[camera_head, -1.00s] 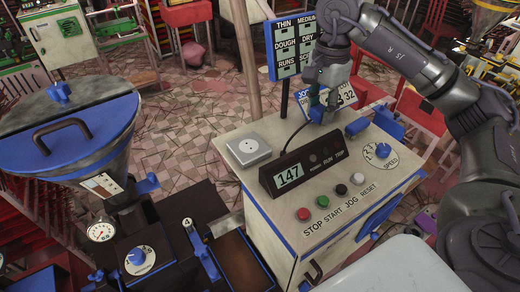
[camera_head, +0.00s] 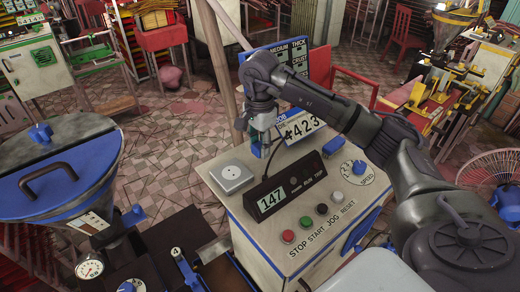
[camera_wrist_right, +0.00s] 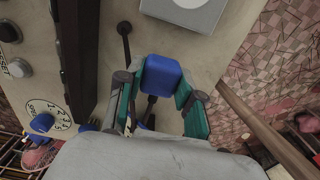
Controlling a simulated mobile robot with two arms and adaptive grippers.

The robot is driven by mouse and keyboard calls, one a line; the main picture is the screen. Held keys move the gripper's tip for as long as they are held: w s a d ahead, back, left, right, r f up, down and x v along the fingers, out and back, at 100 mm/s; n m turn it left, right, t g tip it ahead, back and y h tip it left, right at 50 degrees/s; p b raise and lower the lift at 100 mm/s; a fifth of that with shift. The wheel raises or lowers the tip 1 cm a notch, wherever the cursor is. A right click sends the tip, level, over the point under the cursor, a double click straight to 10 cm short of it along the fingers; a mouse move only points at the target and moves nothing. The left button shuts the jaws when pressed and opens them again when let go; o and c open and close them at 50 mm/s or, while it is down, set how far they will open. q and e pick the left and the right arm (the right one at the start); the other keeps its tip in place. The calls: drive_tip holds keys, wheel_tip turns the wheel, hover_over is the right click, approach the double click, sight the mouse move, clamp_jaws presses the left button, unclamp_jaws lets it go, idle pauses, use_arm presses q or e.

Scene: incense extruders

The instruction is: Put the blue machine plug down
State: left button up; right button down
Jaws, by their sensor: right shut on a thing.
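My right gripper (camera_head: 262,146) is over the back edge of the control cabinet, behind the black display box (camera_head: 290,190). In the right wrist view the gripper (camera_wrist_right: 165,97) is shut with the blue plug (camera_wrist_right: 163,73) between its teal fingers. A black cable (camera_wrist_right: 125,40) runs close by the plug. The grey square socket (camera_head: 232,176) sits on the cabinet top, to the left of the gripper. Whether the plug touches the cabinet top cannot be told. My left gripper is not in view.
The cabinet front panel has several coloured buttons (camera_head: 305,222) and a blue speed knob (camera_head: 358,167). A job number sign (camera_head: 300,127) stands right behind the gripper. A wooden pole (camera_head: 217,70) rises behind the socket. A blue-lidded hopper (camera_head: 60,165) stands at left.

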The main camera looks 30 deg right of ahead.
sight(260, 165)
wheel_tip(260, 165, down, 3)
drive_tip(key=shift+d+p, duration=0.1)
drive_tip(key=shift+p, duration=0.45)
drive_tip(key=shift+f+b, duration=0.65)
drive_tip(key=shift+b, duration=0.1)
drive_tip(key=c, duration=0.7)
unclamp_jaws()
drive_tip(key=shift+c, duration=0.2)
drive_tip(key=shift+r, duration=0.2)
